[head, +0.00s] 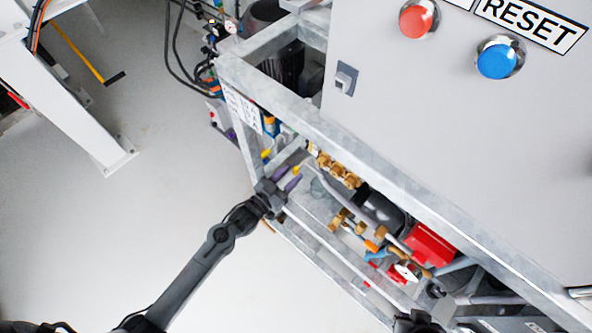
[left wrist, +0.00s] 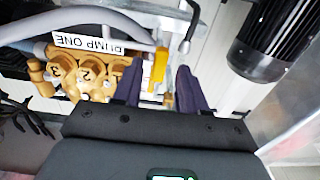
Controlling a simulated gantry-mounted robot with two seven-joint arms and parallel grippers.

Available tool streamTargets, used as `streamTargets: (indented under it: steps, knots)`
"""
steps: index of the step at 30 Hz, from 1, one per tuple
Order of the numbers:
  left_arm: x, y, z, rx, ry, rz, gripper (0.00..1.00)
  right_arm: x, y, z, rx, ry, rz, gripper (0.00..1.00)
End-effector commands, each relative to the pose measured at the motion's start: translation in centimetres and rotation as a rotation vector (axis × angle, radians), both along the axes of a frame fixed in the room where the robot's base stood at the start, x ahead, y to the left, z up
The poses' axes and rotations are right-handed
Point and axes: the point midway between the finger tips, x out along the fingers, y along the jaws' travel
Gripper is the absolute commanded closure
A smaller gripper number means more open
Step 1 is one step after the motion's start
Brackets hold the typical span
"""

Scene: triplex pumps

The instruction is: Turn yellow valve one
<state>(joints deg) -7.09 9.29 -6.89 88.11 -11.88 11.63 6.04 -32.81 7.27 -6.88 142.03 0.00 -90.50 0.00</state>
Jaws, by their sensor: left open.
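The yellow valve handle (left wrist: 160,66) shows in the left wrist view beside the brass pump head with the upside-down PUMP ONE label (left wrist: 88,46). My left gripper (left wrist: 163,80) is open, with its two dark purple fingers on either side of the handle's lower end in that view. I cannot tell whether they touch it. In the head view my left gripper (head: 289,178) reaches into the frame's open side, with a small yellow piece (head: 296,170) by its fingertips. A dark part of my right gripper (head: 418,322) shows at the bottom edge; its fingers are not clear.
The metal frame's upper beam (head: 400,175) runs diagonally above the brass fittings (head: 337,168) and a red block (head: 430,244). The grey cabinet (head: 450,130) carries red and blue buttons. A black motor (left wrist: 270,40) stands right in the wrist view.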

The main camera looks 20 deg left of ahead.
Motion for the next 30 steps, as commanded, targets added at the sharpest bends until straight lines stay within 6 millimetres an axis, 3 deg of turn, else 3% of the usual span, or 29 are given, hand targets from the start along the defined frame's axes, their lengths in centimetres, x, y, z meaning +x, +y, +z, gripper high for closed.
streamTargets:
  steps: [8, 19, 27, 30]
  knots:
    - [2.5, -0.9, 0.0, 0.000, -0.001, 0.000, 0.58, -0.3, 0.0, -1.1, 0.001, 0.007, -0.001, 1.00]
    - [2.9, -1.1, 0.0, 0.000, 0.001, 0.000, 0.58, -0.3, 0.2, -1.2, 0.010, 0.008, -0.006, 1.00]
    - [2.8, -1.1, 0.0, 0.000, 0.000, 0.000, 0.98, -0.3, 0.3, -1.2, 0.011, 0.008, -0.007, 1.00]
    - [2.9, -1.1, 0.0, 0.000, 0.000, 0.000, 1.00, -0.3, 0.2, -1.1, 0.010, 0.008, -0.006, 1.00]
